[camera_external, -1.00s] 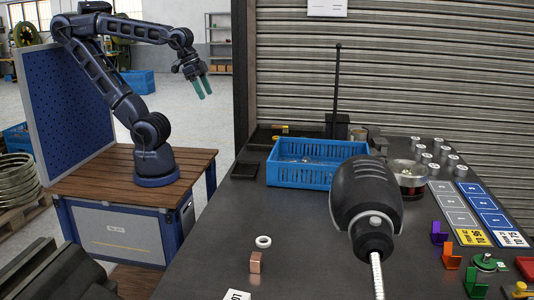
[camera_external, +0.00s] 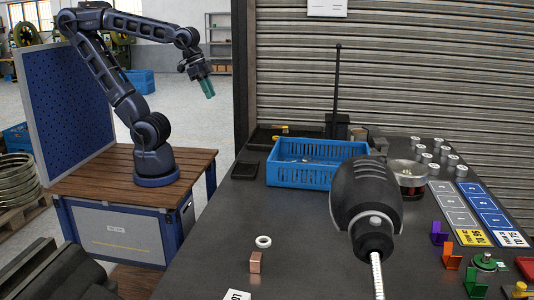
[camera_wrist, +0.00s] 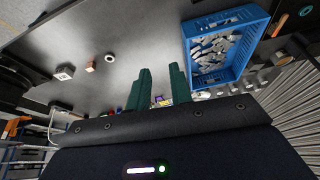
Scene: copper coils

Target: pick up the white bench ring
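The white bench ring (camera_external: 263,241) lies flat on the dark bench top, just behind a small copper block (camera_external: 255,262). In the wrist view the ring (camera_wrist: 110,58) is left of my fingers, with the copper block (camera_wrist: 90,67) beside it. My gripper (camera_external: 207,88) is high up at the left, above the floor gap and well away from the ring. In the wrist view my gripper (camera_wrist: 161,68) shows two green fingers apart with nothing between them.
A blue crate (camera_external: 272,174) with small parts stands at the back of the bench. A large black tool-like object (camera_external: 366,190) stands in front of it. Coloured holders (camera_external: 438,233) and several small cylinders (camera_external: 437,158) are at the right.

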